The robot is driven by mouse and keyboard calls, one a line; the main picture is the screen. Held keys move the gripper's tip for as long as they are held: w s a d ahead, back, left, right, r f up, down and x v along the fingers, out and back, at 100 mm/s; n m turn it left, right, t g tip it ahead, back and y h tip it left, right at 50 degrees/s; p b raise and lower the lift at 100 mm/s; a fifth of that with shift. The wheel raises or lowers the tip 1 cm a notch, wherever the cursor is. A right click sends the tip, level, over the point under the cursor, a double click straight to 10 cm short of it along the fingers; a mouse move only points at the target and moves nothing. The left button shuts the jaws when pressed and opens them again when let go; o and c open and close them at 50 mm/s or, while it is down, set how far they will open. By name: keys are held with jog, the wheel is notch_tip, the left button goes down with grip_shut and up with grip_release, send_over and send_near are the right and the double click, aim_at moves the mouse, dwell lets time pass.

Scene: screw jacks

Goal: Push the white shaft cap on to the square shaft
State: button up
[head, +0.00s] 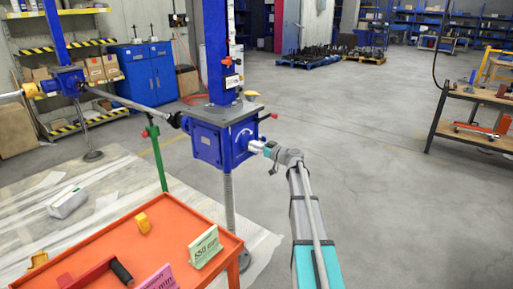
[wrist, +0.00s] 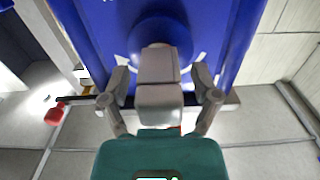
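The blue screw-jack gearbox (head: 220,138) stands on its spindle in the head view, with a round blue hub (wrist: 160,38) in the wrist view. My gripper (head: 265,148) is at the gearbox's right side. In the wrist view my gripper (wrist: 160,78) has its two fingers spread to left and right. A pale grey blocky part (wrist: 159,66) lies between them, in line with the hub, with small gaps to both fingers. It may be the white shaft cap, but I cannot tell it surely from gripper parts. The square shaft is hidden.
An orange cart (head: 180,222) at the lower left holds yellow pieces, a red-and-black tool and signs. A second blue jack (head: 62,82) stands at left, joined by a rod (head: 135,103). A workbench (head: 475,120) is at right. The floor between is clear.

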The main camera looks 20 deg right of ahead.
jog(key=shift+s, duration=0.1)
dwell(0.3)
jog(key=v, duration=1.1)
jog(key=shift+s+d, duration=0.25)
jog(key=shift+s, duration=0.1)
dwell(0.6)
